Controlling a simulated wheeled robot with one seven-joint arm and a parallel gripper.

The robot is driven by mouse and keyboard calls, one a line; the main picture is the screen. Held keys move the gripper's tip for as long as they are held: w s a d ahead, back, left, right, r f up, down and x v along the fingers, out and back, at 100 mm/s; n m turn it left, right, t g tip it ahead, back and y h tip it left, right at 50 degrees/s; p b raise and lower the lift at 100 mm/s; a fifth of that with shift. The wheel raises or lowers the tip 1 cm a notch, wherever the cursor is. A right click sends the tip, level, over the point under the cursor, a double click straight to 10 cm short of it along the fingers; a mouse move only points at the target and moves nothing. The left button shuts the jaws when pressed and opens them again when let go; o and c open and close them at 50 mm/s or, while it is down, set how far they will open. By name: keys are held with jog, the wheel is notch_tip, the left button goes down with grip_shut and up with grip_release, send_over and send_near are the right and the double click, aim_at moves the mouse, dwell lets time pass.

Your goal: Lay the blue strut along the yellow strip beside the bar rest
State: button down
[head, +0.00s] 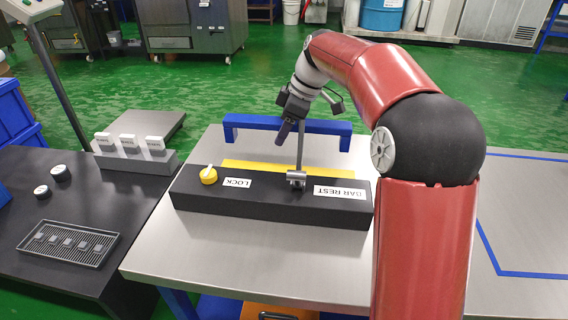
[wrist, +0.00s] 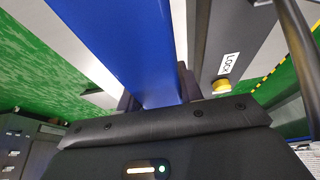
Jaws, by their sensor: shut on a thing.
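The blue strut (head: 325,127), a long bar with short downturned ends, is level and crosswise behind the bar rest in the head view. My gripper (head: 287,118) is shut on it near its middle. In the wrist view the strut (wrist: 115,45) runs between the two fingers. The yellow strip (head: 250,167) lies along the far side of the black bar rest (head: 270,207), on the near side of the strut and roughly parallel to it. I cannot tell whether the strut touches the table. The fingertips are partly hidden.
A grey rod (head: 300,150) stands up from a clamp on the bar rest, close to my gripper. A yellow knob (head: 208,175) beside the LOCK label is on the left. The steel table (head: 240,255) is bare in front. A black side table (head: 60,215) holds small parts.

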notch_tip(320, 180, down, 9)
jog(key=shift+r+b, duration=0.1)
jog(key=shift+b, duration=0.45)
jog(key=c, duration=0.9)
grip_release()
jog(key=shift+f, duration=0.2)
jog(key=shift+r, duration=0.1)
jog(key=p+v, duration=0.1)
jog(key=v, duration=1.1)
jog(key=shift+a+r+p, duration=0.1)
jog(key=shift+p, duration=0.25)
jog(key=shift+s, duration=0.15)
